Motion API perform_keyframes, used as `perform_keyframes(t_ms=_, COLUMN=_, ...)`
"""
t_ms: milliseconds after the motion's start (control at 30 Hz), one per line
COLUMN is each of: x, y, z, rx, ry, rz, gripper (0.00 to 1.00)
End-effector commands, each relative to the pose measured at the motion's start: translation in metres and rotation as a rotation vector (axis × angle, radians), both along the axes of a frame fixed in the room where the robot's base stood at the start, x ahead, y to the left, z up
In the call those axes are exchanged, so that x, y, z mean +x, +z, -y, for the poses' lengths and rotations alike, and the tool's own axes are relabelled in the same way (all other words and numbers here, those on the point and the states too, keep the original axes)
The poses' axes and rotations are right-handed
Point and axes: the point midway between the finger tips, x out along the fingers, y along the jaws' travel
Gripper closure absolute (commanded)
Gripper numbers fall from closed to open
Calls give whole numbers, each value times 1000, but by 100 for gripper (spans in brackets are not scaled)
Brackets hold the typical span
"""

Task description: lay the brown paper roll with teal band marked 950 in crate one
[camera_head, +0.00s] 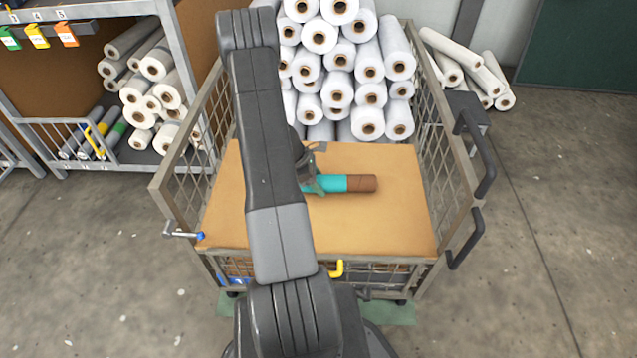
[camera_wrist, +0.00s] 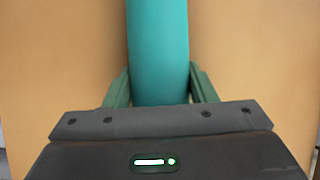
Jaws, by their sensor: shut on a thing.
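The brown paper roll with a teal band (camera_head: 362,183) lies crosswise over the tan board in the mesh-sided cart. Its brown right end and part of the teal band show; my arm hides its left part. No 950 mark is legible. My gripper (camera_head: 312,182) is shut on the teal band. In the wrist view the teal band (camera_wrist: 158,50) runs between the two green fingers of my gripper (camera_wrist: 160,88). I cannot tell whether the roll touches the board. I cannot make out any crate marked one.
The mesh-sided cart (camera_head: 455,190) has a tan board (camera_head: 370,230) as its deck. White rolls (camera_head: 340,50) are stacked behind it. A rack (camera_head: 180,50) with more rolls stands at left, with coloured tags. Loose rolls (camera_head: 470,65) lie at right.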

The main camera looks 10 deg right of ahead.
Motion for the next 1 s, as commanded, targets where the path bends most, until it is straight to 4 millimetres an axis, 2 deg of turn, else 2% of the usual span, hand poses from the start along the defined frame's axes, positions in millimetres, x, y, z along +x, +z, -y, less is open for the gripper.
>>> perform_keyframes(t_ms=167, x=0, y=-3, z=0, rx=0, ry=0, rz=0, gripper=85)
perform_keyframes(t_ms=200, x=0, y=-3, z=0, rx=0, ry=1, rz=0, gripper=45)
perform_keyframes(t_ms=300, x=0, y=-2, z=0, rx=0, ry=1, rz=0, gripper=26)
perform_keyframes(t_ms=667, x=0, y=2, z=0, rx=0, ry=1, rz=0, gripper=26)
perform_keyframes(t_ms=767, x=2, y=15, z=-7, rx=0, ry=4, rz=3, gripper=26)
perform_keyframes(t_ms=1000, x=7, y=60, z=-33, rx=1, ry=4, rz=5, gripper=26)
